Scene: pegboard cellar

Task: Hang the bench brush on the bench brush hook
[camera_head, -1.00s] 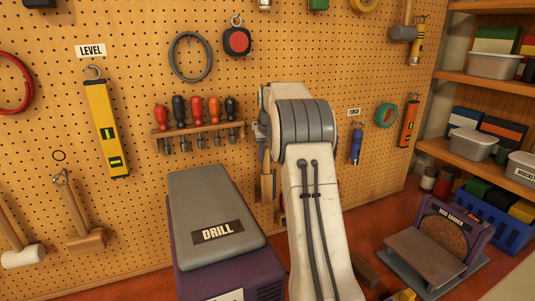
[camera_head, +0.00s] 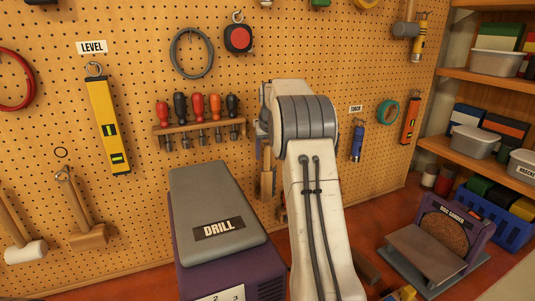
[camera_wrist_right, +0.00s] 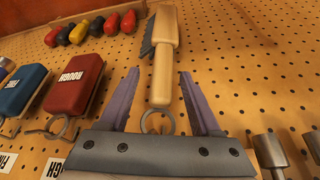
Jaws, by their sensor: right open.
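The bench brush (camera_wrist_right: 162,60) has a pale wooden handle, dark bristles on its left side in the right wrist view and a metal ring (camera_wrist_right: 158,122) at its handle end. It lies along the pegboard, and part of it shows beside my right arm in the head view (camera_head: 267,178). My right gripper (camera_wrist_right: 159,74) is open, with one finger on each side of the handle and a gap to both. I cannot tell whether the ring sits around a hook. In the head view my right arm hides most of that spot. My left gripper is not in view.
In the right wrist view, a red sanding block (camera_wrist_right: 75,84) and a blue one (camera_wrist_right: 22,89) hang to the left. A screwdriver rack (camera_head: 200,128) is left of my arm in the head view. A drill case (camera_head: 217,205) stands below, and a disc sander (camera_head: 437,240) at right.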

